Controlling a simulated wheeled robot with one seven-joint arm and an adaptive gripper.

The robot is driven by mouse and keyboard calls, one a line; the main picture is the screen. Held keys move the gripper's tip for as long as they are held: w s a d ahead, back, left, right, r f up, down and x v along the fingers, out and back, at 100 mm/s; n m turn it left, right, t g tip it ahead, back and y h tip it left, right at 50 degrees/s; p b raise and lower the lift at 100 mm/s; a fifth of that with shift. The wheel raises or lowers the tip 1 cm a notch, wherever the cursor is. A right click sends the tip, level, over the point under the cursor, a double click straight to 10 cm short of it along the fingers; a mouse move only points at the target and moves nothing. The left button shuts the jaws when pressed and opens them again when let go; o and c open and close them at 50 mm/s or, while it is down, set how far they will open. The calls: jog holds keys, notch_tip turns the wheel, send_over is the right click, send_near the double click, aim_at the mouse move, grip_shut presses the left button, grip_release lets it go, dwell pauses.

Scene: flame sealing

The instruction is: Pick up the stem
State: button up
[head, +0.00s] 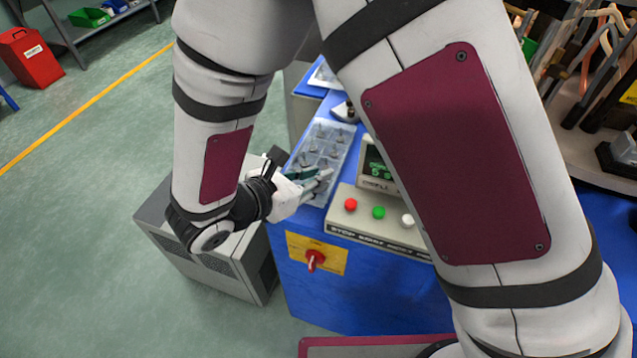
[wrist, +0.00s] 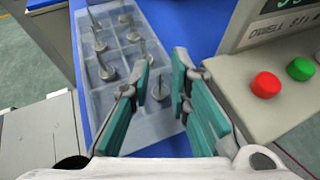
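Several grey metal stems with round bases and thin upright pins stand in a clear compartment tray (wrist: 166,114). One stem (wrist: 160,88) stands in the near right part of the tray, between my fingers in the wrist view. Another stem (wrist: 144,50) stands just beyond my left fingertip. My gripper (wrist: 163,72) is open, with teal pads on both fingers, and nothing is held. In the head view my gripper (head: 318,180) reaches over the near end of the tray, hiding part of it. I cannot tell whether a finger touches a stem.
The tray lies on a blue bench top. A control panel with red (head: 350,204), green (head: 378,212) and white (head: 407,221) buttons stands close on the right, beside a small display (head: 378,172). A red rotary switch (head: 315,260) is on the bench front.

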jog(key=shift+c, duration=0.6)
grip_shut()
jog(key=shift+r, duration=0.15)
